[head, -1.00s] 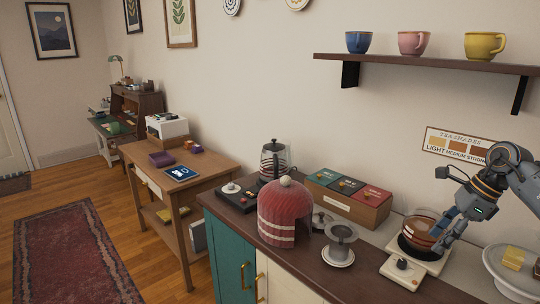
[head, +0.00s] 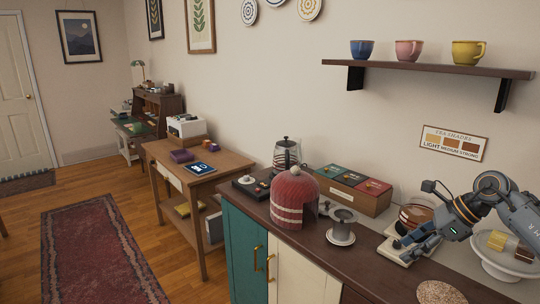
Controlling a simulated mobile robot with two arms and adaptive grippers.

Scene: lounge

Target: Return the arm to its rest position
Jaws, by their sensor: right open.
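My right arm comes in from the right edge of the head view. Its gripper (head: 404,247) is open and points down and to the left, over the front of the warmer plate. A glass pot with brown contents (head: 415,215) stands on the pale warmer plate (head: 388,252), just behind the gripper and partly hidden by it. I cannot tell whether the fingers touch the plate. My left gripper is not in view.
A cake stand (head: 492,262) stands right beside the arm. On the counter (head: 375,283) are a metal strainer (head: 341,225), a red knitted cosy (head: 294,197), a tea box (head: 352,192) and a kettle (head: 286,153). A shelf with cups (head: 425,68) hangs above. The counter front is mostly clear.

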